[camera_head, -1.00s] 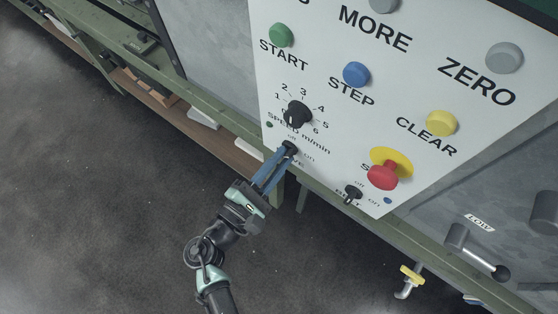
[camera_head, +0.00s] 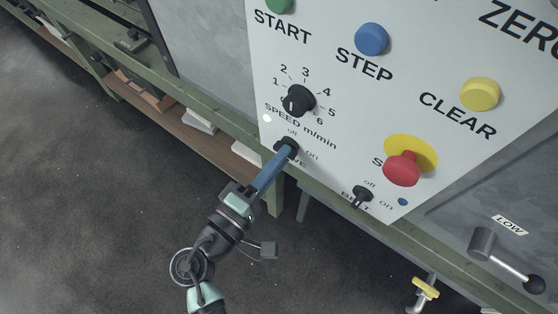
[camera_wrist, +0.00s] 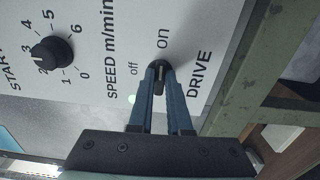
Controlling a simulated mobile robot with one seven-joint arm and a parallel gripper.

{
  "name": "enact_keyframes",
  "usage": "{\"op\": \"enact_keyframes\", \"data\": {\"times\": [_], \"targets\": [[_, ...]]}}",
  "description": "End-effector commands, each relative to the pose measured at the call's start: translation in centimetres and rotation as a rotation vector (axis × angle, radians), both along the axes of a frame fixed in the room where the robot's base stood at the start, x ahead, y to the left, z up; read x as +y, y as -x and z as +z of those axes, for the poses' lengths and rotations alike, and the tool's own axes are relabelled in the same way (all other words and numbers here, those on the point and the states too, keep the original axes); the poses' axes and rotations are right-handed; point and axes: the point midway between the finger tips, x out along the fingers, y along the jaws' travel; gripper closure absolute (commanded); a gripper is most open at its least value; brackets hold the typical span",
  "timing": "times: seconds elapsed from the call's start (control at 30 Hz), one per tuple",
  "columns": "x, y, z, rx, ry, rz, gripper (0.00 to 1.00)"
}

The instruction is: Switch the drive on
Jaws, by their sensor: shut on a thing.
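The black DRIVE switch (camera_head: 291,144) sits low on the white panel, with "off" above it and "on" to its right. In the wrist view the switch (camera_wrist: 159,71) is between my two blue fingertips, its long side running towards "on". My gripper (camera_head: 284,154) is shut on it; in the wrist view my gripper (camera_wrist: 160,82) covers part of its sides. A small lamp (camera_head: 267,118) left of the SPEED label glows pale; it also glows in the wrist view (camera_wrist: 131,98).
The SPEED dial (camera_head: 300,100) is just above the switch. The BELT switch (camera_head: 362,195) and red stop button (camera_head: 403,168) are to the right. A green bench rail (camera_head: 325,187) runs behind the panel's lower edge. Open floor lies below left.

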Motion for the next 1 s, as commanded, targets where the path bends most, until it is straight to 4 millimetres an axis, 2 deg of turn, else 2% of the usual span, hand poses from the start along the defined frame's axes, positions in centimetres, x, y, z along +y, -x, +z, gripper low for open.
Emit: {"op": "enact_keyframes", "data": {"times": [0.67, 0.7, 0.83, 1.0], "targets": [[0.06, 0.04, -0.12, -0.031, -0.048, 0.001, 1.00], [0.07, 0.04, -0.12, -0.031, -0.048, 0.001, 0.77], [0.05, 0.03, -0.10, -0.031, -0.046, 0.001, 0.54], [0.03, 0.01, -0.06, -0.032, -0.046, 0.001, 0.54]]}}
